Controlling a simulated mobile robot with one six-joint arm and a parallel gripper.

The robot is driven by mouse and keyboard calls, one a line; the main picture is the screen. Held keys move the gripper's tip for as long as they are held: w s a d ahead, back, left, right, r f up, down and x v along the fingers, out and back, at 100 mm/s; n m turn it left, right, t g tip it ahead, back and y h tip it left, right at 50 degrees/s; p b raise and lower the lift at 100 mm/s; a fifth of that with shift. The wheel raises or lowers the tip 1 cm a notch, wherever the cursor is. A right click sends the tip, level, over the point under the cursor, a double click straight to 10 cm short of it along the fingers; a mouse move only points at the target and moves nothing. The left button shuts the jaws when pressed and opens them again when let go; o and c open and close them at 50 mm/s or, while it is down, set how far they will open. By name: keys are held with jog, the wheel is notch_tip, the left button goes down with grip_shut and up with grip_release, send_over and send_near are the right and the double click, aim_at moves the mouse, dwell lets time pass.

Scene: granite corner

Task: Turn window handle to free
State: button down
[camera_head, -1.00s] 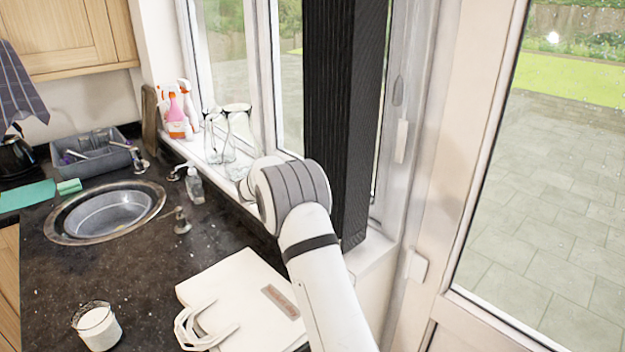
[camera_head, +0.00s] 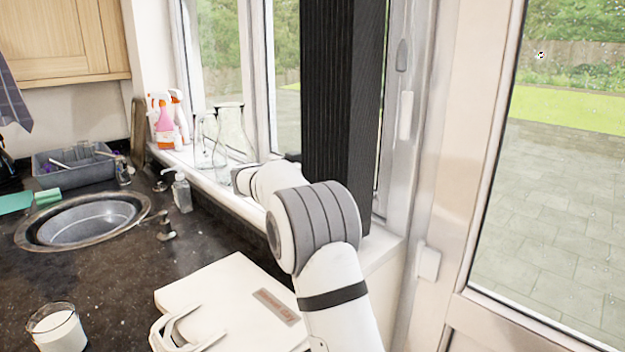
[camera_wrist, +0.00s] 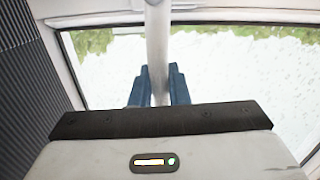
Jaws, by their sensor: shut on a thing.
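In the wrist view, my gripper (camera_wrist: 160,85) has its two blue fingers on either side of a pale upright bar (camera_wrist: 157,40), shut on it. The bar looks like the window handle and runs upward from between the fingers in front of the bright pane. Its pivot is not clear to see. In the head view, my gripper is hidden and only my arm shows. A grey fitting (camera_head: 402,55) and a white handle-like fitting (camera_head: 406,115) are on the frame right of the dark ribbed column.
The dark ribbed column (camera_head: 340,110) stands before the window, close by my arm. Glass bottles (camera_head: 230,128) and spray bottles (camera_head: 165,120) stand on the sill. A white bag (camera_head: 225,295), a glass of white liquid (camera_head: 58,330) and a sink (camera_head: 85,220) are on the dark worktop.

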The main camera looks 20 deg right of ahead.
jog(key=shift+s+f, duration=0.1)
dwell(0.3)
jog(key=c, duration=1.4)
grip_release()
jog(key=shift+s, duration=0.1)
jog(key=shift+c, duration=0.2)
jog(key=b+v, duration=0.1)
jog(key=v, duration=0.6)
jog(key=shift+a, duration=0.35)
